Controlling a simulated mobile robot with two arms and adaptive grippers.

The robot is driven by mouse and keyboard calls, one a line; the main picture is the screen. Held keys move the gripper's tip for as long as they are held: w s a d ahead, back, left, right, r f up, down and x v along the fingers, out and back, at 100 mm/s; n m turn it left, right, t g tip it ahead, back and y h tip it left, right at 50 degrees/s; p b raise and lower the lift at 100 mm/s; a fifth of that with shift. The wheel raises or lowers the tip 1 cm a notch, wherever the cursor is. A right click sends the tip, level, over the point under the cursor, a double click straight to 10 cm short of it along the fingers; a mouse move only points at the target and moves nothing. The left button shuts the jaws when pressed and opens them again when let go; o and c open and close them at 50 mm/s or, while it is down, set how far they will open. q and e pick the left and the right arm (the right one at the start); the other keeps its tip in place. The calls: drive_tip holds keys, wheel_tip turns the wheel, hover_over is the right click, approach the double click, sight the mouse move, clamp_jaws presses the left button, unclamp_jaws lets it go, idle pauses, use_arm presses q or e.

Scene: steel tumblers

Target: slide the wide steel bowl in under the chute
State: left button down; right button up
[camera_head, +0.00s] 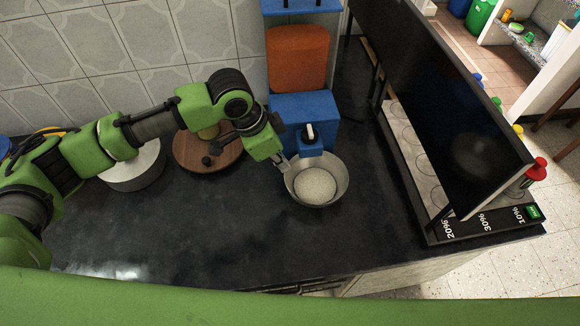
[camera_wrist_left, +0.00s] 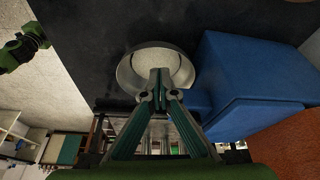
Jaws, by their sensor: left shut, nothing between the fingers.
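The wide steel bowl (camera_head: 340,187) stands upright on the dark counter, just in front of the blue dispenser (camera_head: 290,108). A pale, grainy round area fills its middle. The dispenser's chute (camera_head: 310,134) is at its front, over the bowl's back edge in the head view. My left gripper (camera_head: 284,163) is shut and empty at the bowl's back left rim; I cannot tell if it touches. In the left wrist view the shut fingertips (camera_wrist_left: 160,78) overlap the bowl (camera_wrist_left: 127,76), with the blue dispenser (camera_wrist_left: 240,75) to the right.
A round wooden board (camera_head: 195,158) and a pale round pot (camera_head: 137,172) stand behind my left arm. The counter's front middle is clear.

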sight(292, 185)
use_arm(q)
drive_tip(key=p+x, duration=0.1)
drive_tip(key=x, duration=0.8)
drive_tip(key=shift+s+d+f+p, duration=0.1)
drive_tip(key=shift+d+f+p, duration=0.1)
drive_tip(key=shift+p, duration=0.1)
drive_tip(key=shift+r, duration=0.1)
drive_tip(key=shift+s+a+r+p, duration=0.1)
drive_tip(key=shift+s+a+p, duration=0.2)
drive_tip(key=shift+a+p, duration=0.5)
drive_tip(key=shift+a, duration=0.1)
